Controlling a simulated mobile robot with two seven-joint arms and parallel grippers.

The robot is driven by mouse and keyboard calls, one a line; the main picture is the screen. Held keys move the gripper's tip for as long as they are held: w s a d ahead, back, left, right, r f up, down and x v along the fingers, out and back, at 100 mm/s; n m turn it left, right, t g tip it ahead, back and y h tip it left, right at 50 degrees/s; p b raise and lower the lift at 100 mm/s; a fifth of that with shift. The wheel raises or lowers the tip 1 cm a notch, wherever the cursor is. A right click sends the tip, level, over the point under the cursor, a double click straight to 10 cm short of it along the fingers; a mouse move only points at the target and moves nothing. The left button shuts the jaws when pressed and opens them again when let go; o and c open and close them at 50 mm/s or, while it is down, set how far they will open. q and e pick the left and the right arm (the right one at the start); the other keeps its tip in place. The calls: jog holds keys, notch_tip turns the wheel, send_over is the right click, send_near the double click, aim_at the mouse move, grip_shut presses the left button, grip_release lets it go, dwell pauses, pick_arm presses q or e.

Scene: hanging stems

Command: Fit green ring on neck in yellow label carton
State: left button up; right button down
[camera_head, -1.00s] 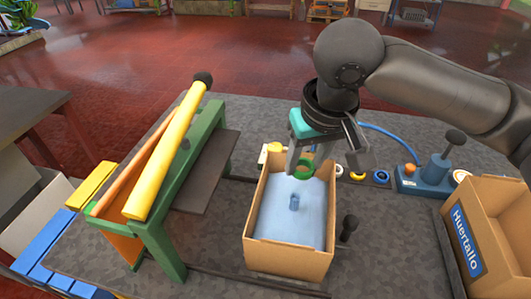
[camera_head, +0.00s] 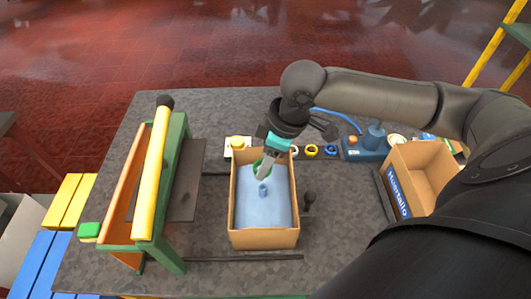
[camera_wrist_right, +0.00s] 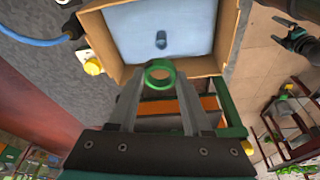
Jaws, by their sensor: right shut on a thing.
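An open cardboard carton (camera_head: 265,239) stands on the grey table, with a pale blue inner surface. A small blue neck (camera_head: 264,190) stands upright near its middle; the neck also shows in the wrist view (camera_wrist_right: 160,39). No yellow label shows on the sides I see. My right gripper (camera_head: 263,172) is shut on a green ring (camera_wrist_right: 160,73), held over the carton near its back wall. The ring (camera_head: 257,166) is partly hidden by the fingers in the head view. It is apart from the neck, which shows beyond it in the wrist view. My left gripper is out of view.
A carton with a blue Huertallo label (camera_head: 398,192) stands at the right. A green frame with a yellow roller (camera_head: 152,172) stands at the left. Yellow and blue rings (camera_head: 312,151) and a blue pump-like device (camera_head: 370,143) lie behind. A dark knob (camera_head: 309,197) stands beside the carton.

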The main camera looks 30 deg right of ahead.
aim_at(265, 187)
jog(key=shift+f+b, duration=1.7)
jog(key=shift+b, duration=1)
jog(key=shift+f, duration=0.7)
jog(key=shift+f+b, duration=0.45)
jog(key=shift+f, duration=1.8)
jog(key=shift+f, duration=0.6)
grip_release()
jog(key=shift+r, duration=0.15)
jog(key=shift+r+p, duration=1.35)
jog(key=shift+p, duration=1.05)
